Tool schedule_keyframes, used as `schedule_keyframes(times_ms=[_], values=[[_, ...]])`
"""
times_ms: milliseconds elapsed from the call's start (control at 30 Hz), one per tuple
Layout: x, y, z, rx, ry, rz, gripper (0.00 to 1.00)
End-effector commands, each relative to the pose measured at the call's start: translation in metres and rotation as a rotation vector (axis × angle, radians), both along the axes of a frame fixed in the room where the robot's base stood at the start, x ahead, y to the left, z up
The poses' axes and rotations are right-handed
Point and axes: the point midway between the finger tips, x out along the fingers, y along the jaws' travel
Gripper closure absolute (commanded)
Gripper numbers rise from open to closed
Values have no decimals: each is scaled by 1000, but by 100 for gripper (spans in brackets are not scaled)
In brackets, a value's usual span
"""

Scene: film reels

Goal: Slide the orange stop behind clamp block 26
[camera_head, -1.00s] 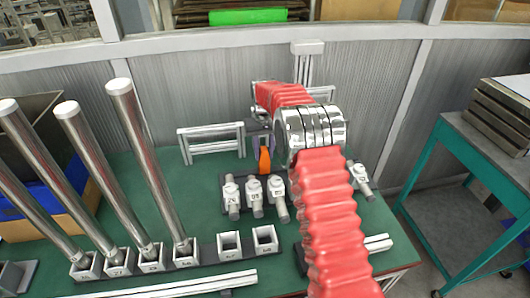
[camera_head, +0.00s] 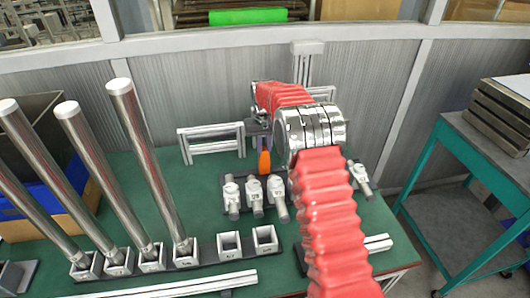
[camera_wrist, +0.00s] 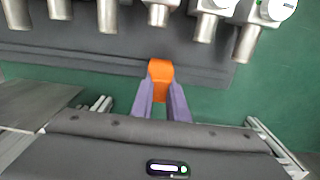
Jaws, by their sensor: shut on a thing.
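The orange stop (camera_head: 264,162) is held between the two purple fingers of my gripper (camera_wrist: 160,88), which is shut on it. In the wrist view the stop (camera_wrist: 160,70) points toward a row of metal clamp blocks (camera_wrist: 158,14) and overlaps the near edge of their dark base (camera_wrist: 60,52). Its tip is apart from the blocks, roughly in line with the block at top middle. In the head view, clamp blocks (camera_head: 254,190) stand just in front of the stop, and my arm hides part of the row. I cannot clearly read which block is 26.
A low metal frame (camera_head: 210,137) stands behind, left of the stop. Tall steel posts (camera_head: 150,165) rise in holders at the left, with two empty holders (camera_head: 265,238) in front of the blocks. Green table surface (camera_head: 200,200) is clear left of the blocks.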

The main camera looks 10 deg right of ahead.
Motion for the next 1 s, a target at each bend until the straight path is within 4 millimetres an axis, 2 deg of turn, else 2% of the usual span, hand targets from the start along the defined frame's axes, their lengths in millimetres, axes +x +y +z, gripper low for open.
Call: schedule_keyframes(times_ms=[233, 367, 467, 800, 900, 1000], values=[[0, 2, 0, 0, 0, 0, 100], [0, 14, 0, 0, -1, 3, 100], [1, 34, 1, 0, -1, 4, 100], [1, 118, 0, 1, -2, 4, 100], [1, 133, 1, 1, -3, 2, 100], [1, 140, 1, 1, -2, 0, 100]])
